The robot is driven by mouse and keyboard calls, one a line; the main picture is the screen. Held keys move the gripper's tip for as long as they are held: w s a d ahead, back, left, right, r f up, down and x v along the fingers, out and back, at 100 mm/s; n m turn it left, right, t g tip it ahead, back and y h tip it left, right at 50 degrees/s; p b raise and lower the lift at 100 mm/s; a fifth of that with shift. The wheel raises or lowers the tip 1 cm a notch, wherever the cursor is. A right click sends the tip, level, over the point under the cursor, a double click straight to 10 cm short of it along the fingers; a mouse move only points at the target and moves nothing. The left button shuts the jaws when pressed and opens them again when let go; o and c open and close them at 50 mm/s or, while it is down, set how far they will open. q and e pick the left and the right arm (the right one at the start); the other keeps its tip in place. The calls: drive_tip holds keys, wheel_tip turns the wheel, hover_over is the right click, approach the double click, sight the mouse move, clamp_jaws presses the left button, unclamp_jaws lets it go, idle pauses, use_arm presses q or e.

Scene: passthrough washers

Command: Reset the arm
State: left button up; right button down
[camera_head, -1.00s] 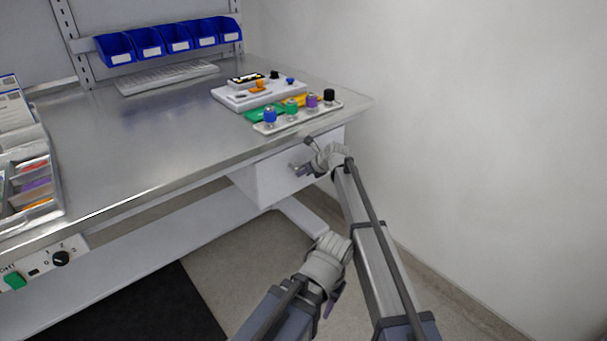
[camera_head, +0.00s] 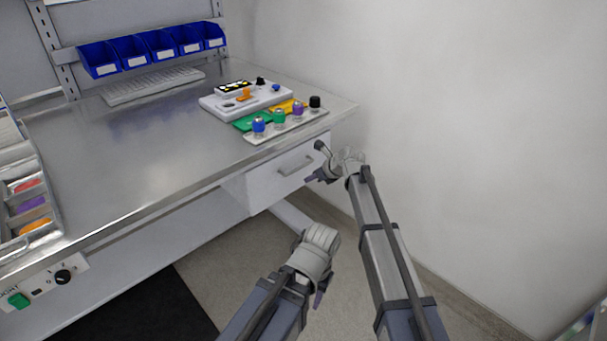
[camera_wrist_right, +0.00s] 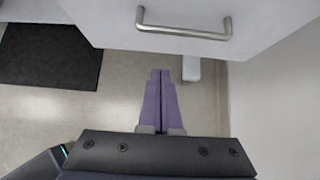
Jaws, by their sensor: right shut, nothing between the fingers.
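My right gripper (camera_head: 312,179) is beside the drawer under the right end of the workbench, just to the right of and below its handle. In the right wrist view its two purple fingers (camera_wrist_right: 160,78) are pressed together with nothing between them. The metal drawer handle (camera_wrist_right: 185,32) lies ahead of the fingertips there, apart from them, and also shows in the head view (camera_head: 296,165). The white drawer (camera_head: 270,187) looks closed. My left gripper (camera_head: 320,296) hangs low in front of the bench, mostly hidden behind its own wrist.
The metal workbench (camera_head: 150,150) carries a white plate with coloured knobs (camera_head: 290,127), a grey-white device (camera_head: 225,105) and a keyboard-like tray (camera_head: 150,87). Blue bins (camera_head: 135,48) hang behind. A white wall (camera_head: 450,120) stands close to the right. A black mat (camera_head: 150,310) covers some floor.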

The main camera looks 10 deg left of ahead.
drive_tip(key=shift+v, duration=0.8)
drive_tip(key=shift+d+f, duration=0.1)
drive_tip(key=s+d+f+n+g+h, duration=0.2)
drive_tip(key=s+d+f+n+h, duration=0.15)
drive_tip(key=s+d+n, duration=1.15)
drive_tip(key=s+d+f+n+g+h, duration=0.35)
drive_tip(key=s+d+n, duration=0.8)
drive_tip(key=s, duration=0.65)
drive_tip(key=s+a+n+h, duration=0.1)
drive_tip(key=s+a+n, duration=0.3)
drive_tip(key=a, duration=0.6)
wheel_tip(320, 180, up, 15)
drive_tip(key=s+m+p, duration=0.1)
drive_tip(key=p, duration=1.3)
drive_tip(key=shift+s+a, duration=0.35)
drive_tip(key=shift+a, duration=0.05)
